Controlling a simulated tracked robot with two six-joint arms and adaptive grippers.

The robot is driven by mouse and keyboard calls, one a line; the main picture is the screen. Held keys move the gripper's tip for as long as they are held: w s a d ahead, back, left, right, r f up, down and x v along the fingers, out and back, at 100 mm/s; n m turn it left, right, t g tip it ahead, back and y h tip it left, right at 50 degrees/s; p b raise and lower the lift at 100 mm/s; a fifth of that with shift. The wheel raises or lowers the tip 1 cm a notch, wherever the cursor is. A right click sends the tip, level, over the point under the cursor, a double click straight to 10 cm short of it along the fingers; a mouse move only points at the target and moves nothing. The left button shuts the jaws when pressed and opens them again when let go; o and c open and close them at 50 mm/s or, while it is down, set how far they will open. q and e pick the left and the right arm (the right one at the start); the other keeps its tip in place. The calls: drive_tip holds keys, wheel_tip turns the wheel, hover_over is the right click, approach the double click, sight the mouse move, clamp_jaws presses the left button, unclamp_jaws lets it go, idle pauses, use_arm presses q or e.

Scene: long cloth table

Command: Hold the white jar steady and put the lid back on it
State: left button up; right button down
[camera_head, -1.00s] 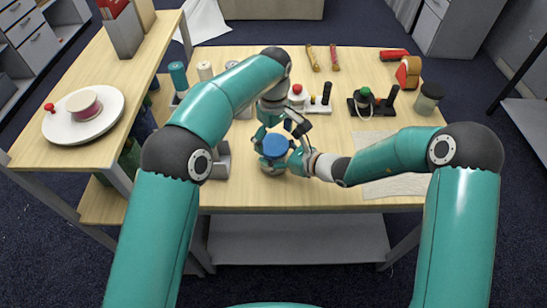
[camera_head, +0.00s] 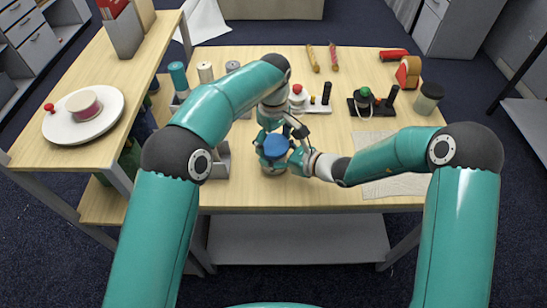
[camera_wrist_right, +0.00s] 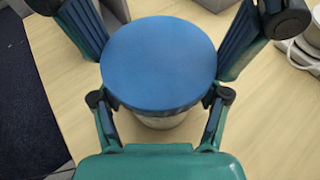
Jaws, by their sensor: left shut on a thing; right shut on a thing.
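The round blue lid (camera_head: 275,147) is over the white jar (camera_head: 271,170) near the table's front edge, and its flat top fills the middle of the right wrist view (camera_wrist_right: 159,62). My left gripper (camera_head: 273,138) comes down from above and is shut on the lid, with ribbed fingers on either side of it. My right gripper (camera_head: 294,162) comes in from the right and is shut on the jar below the lid. A pale strip of the jar (camera_wrist_right: 162,121) shows under the lid. The lid hides the jar's mouth, so I cannot tell whether a gap remains.
A grey holder (camera_head: 219,162) stands close left of the jar. A red-capped bottle (camera_head: 297,94), a black stand (camera_head: 370,104) and a dark-lidded jar (camera_head: 428,98) are behind and right. A pale mat (camera_head: 395,186) lies at right. A shelf with a white plate (camera_head: 62,125) is at left.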

use_arm(q)
drive_tip(key=m, duration=0.5)
drive_tip(key=shift+m, duration=0.4)
drive_tip(key=m, duration=0.4)
drive_tip(key=shift+f, duration=0.1)
drive_tip(key=m, duration=0.4)
drive_tip(key=shift+m, duration=0.3)
drive_tip(key=m, duration=0.3)
drive_tip(key=shift+m, duration=0.3)
drive_tip(key=o, duration=1.1)
